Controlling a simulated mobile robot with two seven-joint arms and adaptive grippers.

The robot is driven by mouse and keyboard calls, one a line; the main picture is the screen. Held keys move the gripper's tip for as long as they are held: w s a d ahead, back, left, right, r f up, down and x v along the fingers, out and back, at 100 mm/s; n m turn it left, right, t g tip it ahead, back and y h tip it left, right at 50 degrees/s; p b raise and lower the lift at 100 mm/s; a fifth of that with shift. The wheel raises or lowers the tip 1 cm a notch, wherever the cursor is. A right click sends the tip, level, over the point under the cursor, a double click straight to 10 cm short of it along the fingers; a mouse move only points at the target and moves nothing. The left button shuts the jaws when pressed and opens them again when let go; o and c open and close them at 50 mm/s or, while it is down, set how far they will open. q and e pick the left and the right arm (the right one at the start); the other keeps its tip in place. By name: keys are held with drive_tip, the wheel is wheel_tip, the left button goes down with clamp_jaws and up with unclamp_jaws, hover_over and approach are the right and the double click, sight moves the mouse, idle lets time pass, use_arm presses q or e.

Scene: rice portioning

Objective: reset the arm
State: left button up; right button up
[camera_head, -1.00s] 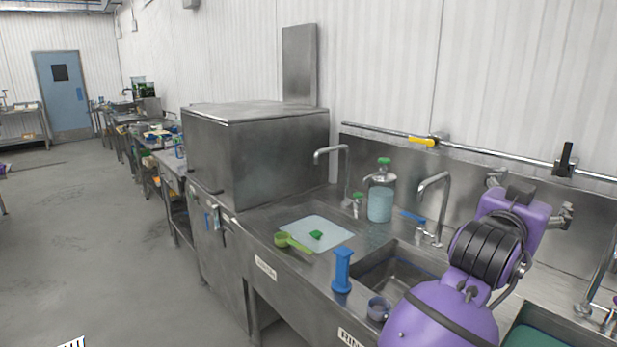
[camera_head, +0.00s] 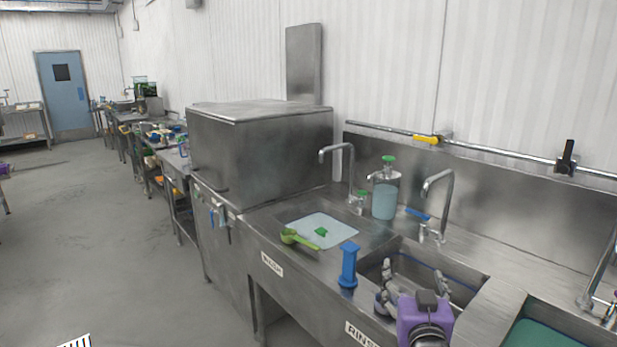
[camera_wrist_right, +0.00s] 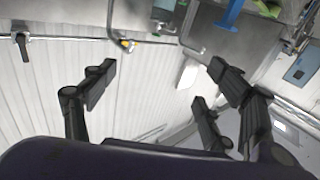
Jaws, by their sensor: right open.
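My right gripper (camera_head: 414,281) is at the lower right of the head view, in front of and over the rinse sink basin (camera_head: 462,292). Its fingers point up and away, spread apart with nothing between them. The right wrist view also shows the open fingers (camera_wrist_right: 160,95), with the white wall and metal fixtures beyond. The purple wrist housing (camera_head: 425,318) is just below the fingers. My left gripper does not show in the head view.
A blue upright handle (camera_head: 348,266) stands on the counter left of the basin. A soap bottle (camera_head: 384,195) and taps (camera_head: 430,205) stand behind. The floor at left is clear.

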drive_tip(key=s+a+f+n+g+y, duration=0.1)
drive_tip(key=s+a+f+g+y, duration=0.15)
drive_tip(key=s+f, duration=1.15)
drive_tip(key=s+a+f+n+g+y, duration=0.15)
drive_tip(key=s+f+g, duration=0.25)
drive_tip(key=s+f, duration=0.95)
drive_tip(key=s+f+g, duration=0.2)
drive_tip(key=s+f, duration=0.6)
drive_tip(key=f, duration=0.2)
drive_tip(key=shift+m+h, duration=0.4)
drive_tip(key=shift+m, duration=0.05)
